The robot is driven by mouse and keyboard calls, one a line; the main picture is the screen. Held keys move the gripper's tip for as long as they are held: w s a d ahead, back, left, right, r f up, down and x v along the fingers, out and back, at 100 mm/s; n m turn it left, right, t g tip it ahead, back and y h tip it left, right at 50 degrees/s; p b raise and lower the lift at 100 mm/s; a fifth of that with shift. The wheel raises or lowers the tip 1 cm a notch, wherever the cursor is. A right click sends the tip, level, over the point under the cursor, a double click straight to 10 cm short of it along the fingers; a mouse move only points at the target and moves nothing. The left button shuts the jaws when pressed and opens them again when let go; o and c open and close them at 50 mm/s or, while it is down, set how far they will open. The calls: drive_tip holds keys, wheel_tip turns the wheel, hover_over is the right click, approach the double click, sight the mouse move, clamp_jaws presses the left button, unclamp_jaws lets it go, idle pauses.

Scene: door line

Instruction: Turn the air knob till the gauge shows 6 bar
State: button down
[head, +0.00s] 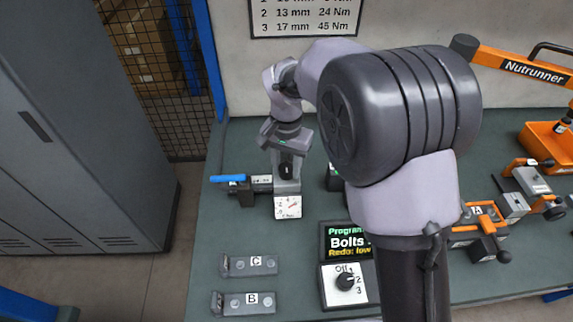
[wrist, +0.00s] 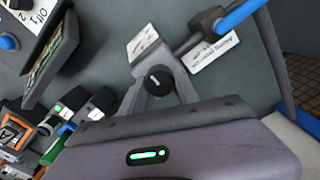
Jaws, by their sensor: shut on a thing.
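The air knob (wrist: 158,80) is black and round, and shows between the two grey fingers of my gripper (wrist: 160,92) in the wrist view. The gauge (head: 288,208) is a small white square dial with a red needle, just in front of the gripper. The needle points up and to the right, but the exact reading is too small to tell. The gauge (wrist: 143,42) also shows tilted in the wrist view, where its figures are unreadable.
A blue lever (head: 228,179) on the air line lies left of the gripper. A program panel (head: 346,241) with a selector dial (head: 346,282) stands in front. Blocks C (head: 250,264) and B (head: 244,303) lie front left. An orange nutrunner (head: 525,67) is at right.

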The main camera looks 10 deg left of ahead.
sight(287, 167)
idle(0.3)
drive_tip(key=c, duration=0.9)
unclamp_jaws()
drive_tip(key=shift+r, duration=0.1)
wheel_tip(287, 167, up, 17)
drive_tip(key=p, duration=0.7)
drive_tip(key=shift+r, duration=0.15)
